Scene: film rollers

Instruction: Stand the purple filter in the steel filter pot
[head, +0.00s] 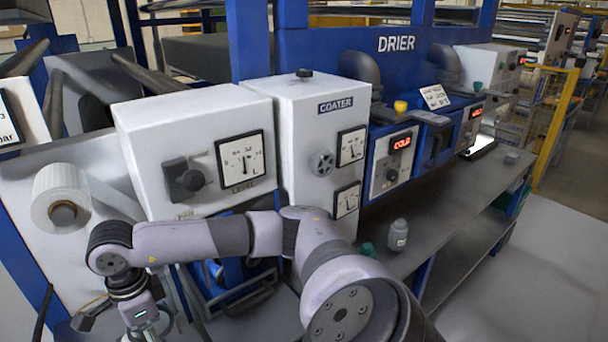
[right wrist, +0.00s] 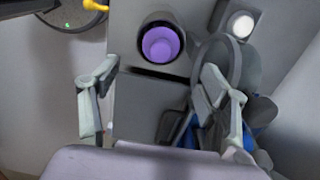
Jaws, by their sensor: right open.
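In the right wrist view the purple filter (right wrist: 161,44) shows as a round purple shape inside a dark, round rim on a grey panel. I cannot tell whether this rim belongs to the steel filter pot; the pot is not clearly identifiable in either view. My right gripper (right wrist: 158,75) is open, its two fingers spread below and to either side of the filter, with nothing between them that I can see held. My left gripper is not in view.
The white coater cabinets (head: 312,140) stand behind my arm, with the blue drier (head: 385,155) to their right. A small grey bottle (head: 398,235) stands on the grey bench (head: 455,215). A white roll (head: 62,195) is at the left. The bench's right part looks mostly clear.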

